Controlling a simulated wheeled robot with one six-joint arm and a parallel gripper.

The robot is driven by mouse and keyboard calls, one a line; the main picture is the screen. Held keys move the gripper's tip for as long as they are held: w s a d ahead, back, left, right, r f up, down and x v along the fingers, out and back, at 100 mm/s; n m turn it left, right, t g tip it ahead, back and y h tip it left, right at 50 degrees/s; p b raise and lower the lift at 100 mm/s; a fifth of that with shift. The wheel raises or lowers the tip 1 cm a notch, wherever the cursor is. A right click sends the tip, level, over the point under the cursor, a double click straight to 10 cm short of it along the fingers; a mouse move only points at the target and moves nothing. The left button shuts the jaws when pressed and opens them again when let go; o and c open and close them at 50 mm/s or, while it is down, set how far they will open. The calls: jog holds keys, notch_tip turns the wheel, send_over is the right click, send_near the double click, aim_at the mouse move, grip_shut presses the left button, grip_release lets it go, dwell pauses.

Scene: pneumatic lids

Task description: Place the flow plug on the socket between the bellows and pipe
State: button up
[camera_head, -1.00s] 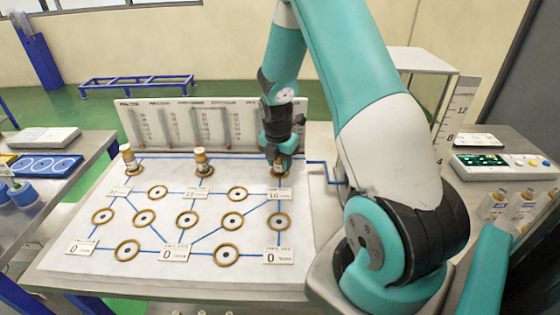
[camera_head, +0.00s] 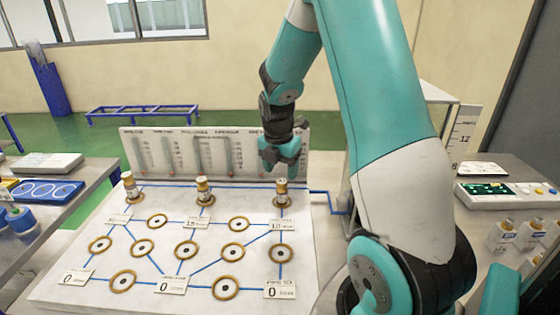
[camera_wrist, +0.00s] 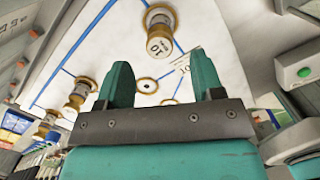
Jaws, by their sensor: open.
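The right plug sits in a ringed socket. My gripper (camera_head: 280,170) is open and empty, just above the right plug and apart from it. Several empty ringed sockets (camera_head: 235,223) lie along blue lines. The labels naming bellows and pipe are too small to read.
A panel of upright gauges (camera_head: 170,150) stands behind the board. Several bottles (camera_head: 500,235) and a control box (camera_head: 508,195) are on the right bench. A left bench holds a blue-ringed tray (camera_head: 45,190). The board's front and middle are clear of standing objects.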

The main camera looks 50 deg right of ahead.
aim_at(280, 184)
jog(key=r, duration=0.3)
jog(key=shift+a+r, duration=0.2)
jog(key=shift+a, duration=0.05)
jog(key=s+a+r+m+t+y, duration=0.1)
jog(key=s+a+r+m, duration=0.15)
jog(key=a, duration=0.65)
jog(key=s+a+r+m+y, duration=0.2)
jog(key=a+r+m, duration=0.15)
jog(key=a, duration=0.65)
jog(key=s+a+r+m+g+y, duration=0.1)
jog(key=s+a+r+m+y, duration=0.1)
jog(key=s+a+m, duration=0.5)
jog(key=s+a+r, duration=0.1)
jog(key=s+a, duration=0.5)
jog(key=s, duration=0.1)
jog(key=shift+s+m+y, duration=0.3)
jog(key=shift+s+m, duration=0.1)
jog(key=shift+a+r, duration=0.1)
